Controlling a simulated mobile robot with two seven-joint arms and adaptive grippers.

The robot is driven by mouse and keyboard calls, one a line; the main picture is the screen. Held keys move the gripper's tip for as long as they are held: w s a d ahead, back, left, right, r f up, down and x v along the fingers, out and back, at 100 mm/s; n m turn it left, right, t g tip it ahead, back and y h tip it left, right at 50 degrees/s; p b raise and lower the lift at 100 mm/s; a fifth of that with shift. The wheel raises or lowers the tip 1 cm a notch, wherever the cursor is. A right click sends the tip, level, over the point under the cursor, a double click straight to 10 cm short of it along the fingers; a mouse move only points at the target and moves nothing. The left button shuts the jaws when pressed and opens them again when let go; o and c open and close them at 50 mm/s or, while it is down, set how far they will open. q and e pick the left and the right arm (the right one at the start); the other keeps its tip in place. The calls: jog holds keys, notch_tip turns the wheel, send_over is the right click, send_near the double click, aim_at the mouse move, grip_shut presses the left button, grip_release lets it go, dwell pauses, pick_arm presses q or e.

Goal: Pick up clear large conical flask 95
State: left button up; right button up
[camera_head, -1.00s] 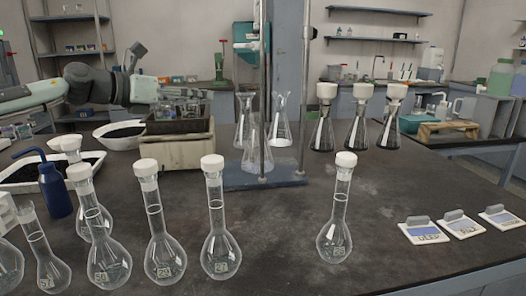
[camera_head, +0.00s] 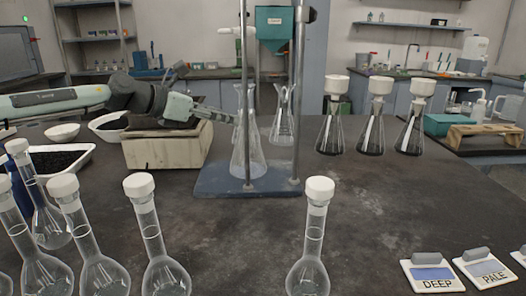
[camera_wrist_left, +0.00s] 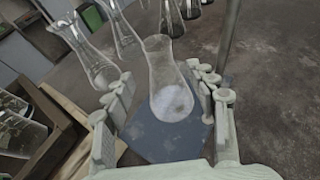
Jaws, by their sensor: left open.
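A clear conical flask (camera_head: 246,150) stands upright on the blue base plate of a stand, behind its near rod. No number is readable on it. My left gripper (camera_head: 232,116) comes in from the left at the flask's upper body. In the left wrist view the gripper (camera_wrist_left: 164,92) is open, with the flask (camera_wrist_left: 170,85) between and slightly beyond its two fingers; contact cannot be told. Another clear conical flask (camera_head: 284,118) stands behind, to the right. My right gripper is not in view.
The stand's base plate (camera_head: 215,190) carries two upright rods. A bulky beige-sided box (camera_head: 165,152) sits below my left arm. Several stoppered volumetric flasks (camera_head: 152,235) line the front. Three funnel-topped flasks (camera_head: 376,125) stand right. The centre-right table (camera_head: 385,205) is clear.

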pick_arm(q)
jog(key=shift+w+d, duration=0.35)
jog(key=shift+d, duration=0.05)
jog(key=x, duration=0.7)
jog(key=shift+w+d, duration=0.1)
jog(key=shift+w, duration=0.05)
jog(key=shift+r, duration=0.1)
grip_shut()
